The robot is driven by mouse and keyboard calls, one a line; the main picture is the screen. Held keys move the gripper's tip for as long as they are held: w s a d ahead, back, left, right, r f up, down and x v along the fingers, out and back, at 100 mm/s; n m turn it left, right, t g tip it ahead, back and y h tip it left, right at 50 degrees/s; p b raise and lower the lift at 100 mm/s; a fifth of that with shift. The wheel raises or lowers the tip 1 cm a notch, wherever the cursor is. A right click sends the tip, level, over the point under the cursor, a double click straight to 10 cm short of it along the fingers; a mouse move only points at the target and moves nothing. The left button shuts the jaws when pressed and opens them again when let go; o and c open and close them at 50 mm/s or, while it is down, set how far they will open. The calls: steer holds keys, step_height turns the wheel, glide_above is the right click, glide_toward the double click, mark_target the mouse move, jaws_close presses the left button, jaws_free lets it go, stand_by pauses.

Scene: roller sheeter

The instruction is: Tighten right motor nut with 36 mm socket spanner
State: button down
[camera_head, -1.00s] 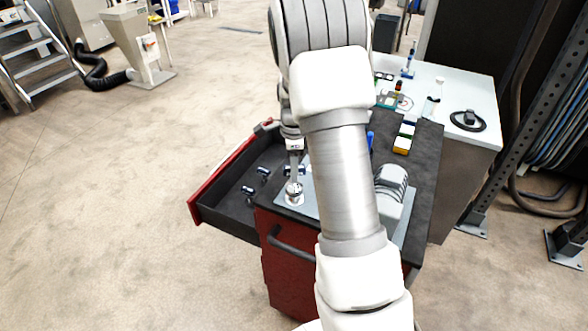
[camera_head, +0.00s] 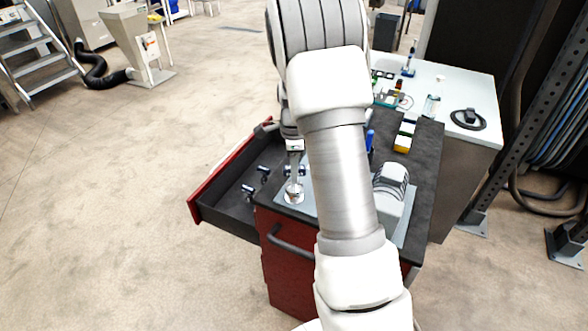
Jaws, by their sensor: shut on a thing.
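My gripper (camera_head: 294,169) is small in view, left of my forearm, pointing down at the near left corner of the cart top. It is shut on what looks like a socket spanner (camera_head: 301,171), with a dark blue handle end showing beside the fingers. Below it is a round silver piece (camera_head: 294,193) at the edge of the light plate. I cannot tell whether this is the socket or a motor part, or whether a socket sits on the nut. The nut cannot be made out. A pale ribbed motor (camera_head: 391,184) lies to the right, partly behind my arm.
The open drawer (camera_head: 226,207) of the red cart (camera_head: 283,263) sticks out left and holds several dark blue tools (camera_head: 248,190). Coloured boxes (camera_head: 404,138) lie on the dark cart top (camera_head: 428,165). A pale table (camera_head: 478,97) stands behind.

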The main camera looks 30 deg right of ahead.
steer(key=shift+f+b, duration=0.6)
steer(key=shift+f, duration=0.35)
stand_by(0.3)
steer(key=m+p, duration=0.1)
steer(key=m, duration=0.2)
steer(key=shift+m, duration=0.3)
steer(key=shift+r+p, duration=0.1)
steer(key=shift+p, duration=0.2)
steer(key=shift+m, duration=0.5)
steer(key=shift+m+p, duration=0.8)
steer(key=shift+m, duration=0.5)
